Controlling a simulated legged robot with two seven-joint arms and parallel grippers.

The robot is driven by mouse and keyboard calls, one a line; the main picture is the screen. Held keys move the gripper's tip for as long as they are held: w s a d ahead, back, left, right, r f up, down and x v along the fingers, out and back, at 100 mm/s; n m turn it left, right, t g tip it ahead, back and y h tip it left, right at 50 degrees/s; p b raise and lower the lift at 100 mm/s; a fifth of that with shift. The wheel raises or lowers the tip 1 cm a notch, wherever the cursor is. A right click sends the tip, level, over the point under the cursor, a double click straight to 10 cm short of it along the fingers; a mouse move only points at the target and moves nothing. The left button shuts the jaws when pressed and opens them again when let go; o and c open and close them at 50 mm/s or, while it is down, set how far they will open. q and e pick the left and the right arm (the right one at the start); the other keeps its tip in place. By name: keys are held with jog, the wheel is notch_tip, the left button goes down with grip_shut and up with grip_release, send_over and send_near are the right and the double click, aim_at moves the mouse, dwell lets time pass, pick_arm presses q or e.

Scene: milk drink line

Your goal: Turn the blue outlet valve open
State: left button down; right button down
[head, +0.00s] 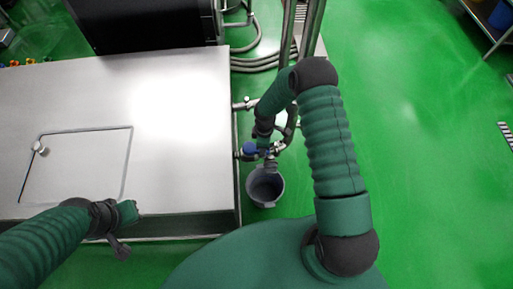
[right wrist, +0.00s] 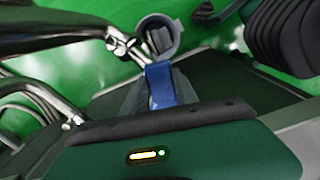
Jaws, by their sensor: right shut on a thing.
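The blue outlet valve (head: 250,148) is on pipework at the right side of the steel tank, above a grey bucket (head: 265,187). In the right wrist view its blue handle (right wrist: 160,84) sits between the fingers. My right gripper (head: 266,142) reaches down from above and is shut on this handle; the right arm hides part of the valve body and pipe. My left gripper (head: 121,249) is at the lower left, over the front edge of the tank top, away from the valve. Its fingers are too small to read.
The steel tank top (head: 180,90) is broad and mostly bare, with a square hatch (head: 75,165). Metal pipes (head: 288,35) and hoses rise behind the valve. A dark box (head: 145,22) stands at the back.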

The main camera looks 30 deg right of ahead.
jog(key=shift+w+d+n, duration=0.25)
jog(key=shift+w+n, duration=0.4)
jog(key=shift+n, duration=0.45)
jog(key=shift+w, duration=0.1)
jog(key=c, duration=1)
grip_release()
jog(key=shift+o, duration=0.2)
notch_tip(320, 180, up, 17)
jog(key=p, duration=0.1)
jog(key=shift+f, duration=0.15)
jog(key=shift+d, duration=0.1)
